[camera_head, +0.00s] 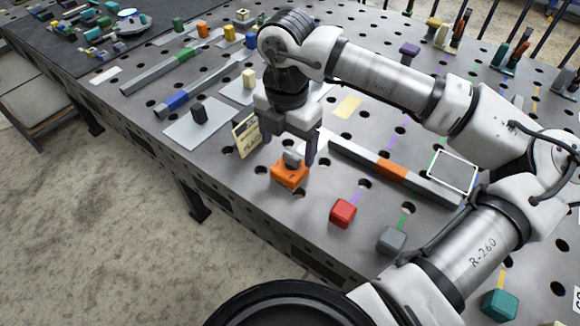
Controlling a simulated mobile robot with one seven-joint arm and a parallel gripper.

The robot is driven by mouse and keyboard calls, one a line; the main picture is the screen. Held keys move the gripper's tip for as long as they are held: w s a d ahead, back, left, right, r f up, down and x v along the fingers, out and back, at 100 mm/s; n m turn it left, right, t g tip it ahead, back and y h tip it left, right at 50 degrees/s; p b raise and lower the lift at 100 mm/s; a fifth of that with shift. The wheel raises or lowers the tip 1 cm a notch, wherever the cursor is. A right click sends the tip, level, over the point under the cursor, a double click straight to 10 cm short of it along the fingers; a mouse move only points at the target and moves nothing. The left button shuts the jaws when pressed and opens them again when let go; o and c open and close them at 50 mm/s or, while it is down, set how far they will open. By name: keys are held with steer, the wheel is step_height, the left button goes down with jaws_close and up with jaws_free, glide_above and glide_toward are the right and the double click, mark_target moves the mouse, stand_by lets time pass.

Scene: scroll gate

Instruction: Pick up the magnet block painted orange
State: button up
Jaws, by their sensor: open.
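The orange magnet block (290,174) sits on the perforated metal table, near the table's front edge. A small grey part (293,156) shows at its top. My gripper (289,150) points down over the block from above. Its two dark fingers are apart, one to the left and one to the right of the block's top. I cannot tell whether either finger touches the block. My arm comes in from the right and hides part of the table behind it.
A red block (343,212) and a grey block (391,240) stand to the right, and a teal block (500,304) farther right. A grey bar with an orange section (391,169) lies just behind. A yellow card (246,135) stands close left of my gripper. Bare table (290,222) lies in front.

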mark_target(290, 155)
steer(key=shift+s+d+f+p, duration=0.1)
steer(key=shift+f+p, duration=0.4)
steer(key=shift+f, duration=0.85)
steer(key=shift+s+d+f+p, duration=0.1)
steer(key=shift+f+p, duration=0.35)
steer(key=shift+f, duration=0.9)
steer(key=shift+w, duration=0.1)
steer(key=c, duration=1.7)
